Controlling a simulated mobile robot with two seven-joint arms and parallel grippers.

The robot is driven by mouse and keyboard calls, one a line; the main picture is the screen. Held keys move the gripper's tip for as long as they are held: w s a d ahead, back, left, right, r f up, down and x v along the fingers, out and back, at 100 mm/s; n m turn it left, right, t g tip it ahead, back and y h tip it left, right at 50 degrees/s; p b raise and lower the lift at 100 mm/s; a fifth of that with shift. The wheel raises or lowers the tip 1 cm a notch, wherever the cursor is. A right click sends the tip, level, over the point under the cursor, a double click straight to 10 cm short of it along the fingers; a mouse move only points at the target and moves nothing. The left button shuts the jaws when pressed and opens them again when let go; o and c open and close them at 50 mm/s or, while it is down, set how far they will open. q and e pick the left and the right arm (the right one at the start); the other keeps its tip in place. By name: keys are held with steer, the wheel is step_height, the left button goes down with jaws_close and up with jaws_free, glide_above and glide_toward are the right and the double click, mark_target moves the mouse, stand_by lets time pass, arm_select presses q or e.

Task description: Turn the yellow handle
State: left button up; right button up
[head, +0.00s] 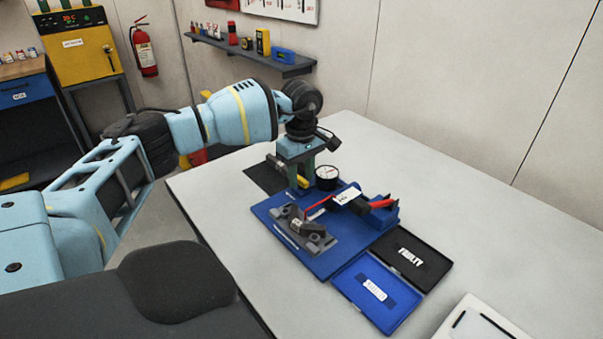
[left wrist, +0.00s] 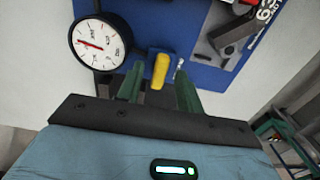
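The yellow handle (left wrist: 160,70) shows in the left wrist view, on a blue part at the edge of the blue base plate (head: 330,262). My left gripper (head: 302,178) points down at the plate's far left edge, beside a round dial gauge (head: 327,176). In the left wrist view its green fingers (left wrist: 159,80) stand apart, one on each side of the handle, with gaps visible. The gauge (left wrist: 98,42) is left of them there. My right gripper is in neither view.
On the plate are a grey clamped part (head: 308,228) and a red-and-black tool (head: 378,203). A blue tray (head: 350,288) and a black tray marked FAULTY (head: 432,271) lie in front.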

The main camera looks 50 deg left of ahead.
arm_select(q)
jaws_close()
